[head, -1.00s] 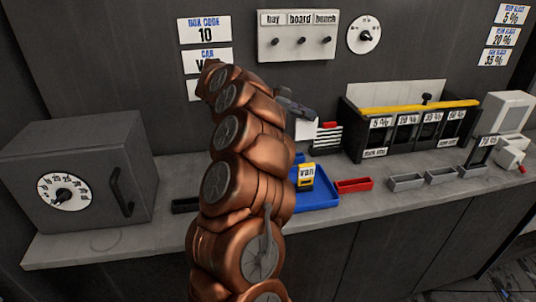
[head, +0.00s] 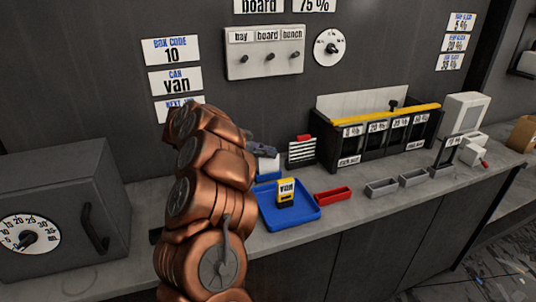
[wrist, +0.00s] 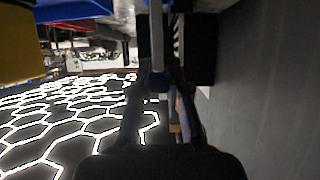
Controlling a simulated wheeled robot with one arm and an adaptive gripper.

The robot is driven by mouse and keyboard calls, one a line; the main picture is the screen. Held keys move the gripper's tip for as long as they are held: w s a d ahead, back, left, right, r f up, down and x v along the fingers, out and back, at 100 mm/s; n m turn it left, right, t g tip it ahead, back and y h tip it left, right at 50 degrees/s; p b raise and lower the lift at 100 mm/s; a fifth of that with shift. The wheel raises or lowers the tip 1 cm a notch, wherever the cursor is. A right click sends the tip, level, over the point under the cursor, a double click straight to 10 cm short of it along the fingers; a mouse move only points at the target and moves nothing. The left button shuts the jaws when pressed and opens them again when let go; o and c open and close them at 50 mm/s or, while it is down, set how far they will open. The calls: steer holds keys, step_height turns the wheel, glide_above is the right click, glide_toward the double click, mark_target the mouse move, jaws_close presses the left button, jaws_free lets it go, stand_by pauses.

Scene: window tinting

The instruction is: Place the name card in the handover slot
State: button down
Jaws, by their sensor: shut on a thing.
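My gripper (head: 262,149) is beyond my arm, low over the back of the counter, left of the striped rack. In the wrist view its fingers (wrist: 160,85) are shut on a thin pale strip, the name card (wrist: 157,40), seen edge-on. No writing on it is readable. A white piece (head: 268,165) shows just below the gripper in the head view; I cannot tell whether it is the card. A small blue part (head: 270,177) lies under it, behind the blue tray (head: 306,214). I cannot tell which thing is the handover slot.
The striped rack (head: 301,152) and yellow-topped divider box (head: 375,140) stand behind. A grey oven (head: 60,210) is at left.

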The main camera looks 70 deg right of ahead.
steer(key=shift+f, duration=0.45)
steer(key=shift+f, duration=0.1)
steer(key=c, duration=1.1)
jaws_free()
steer(key=shift+c, duration=0.2)
steer(key=b+v, duration=0.1)
steer(key=v, duration=1.1)
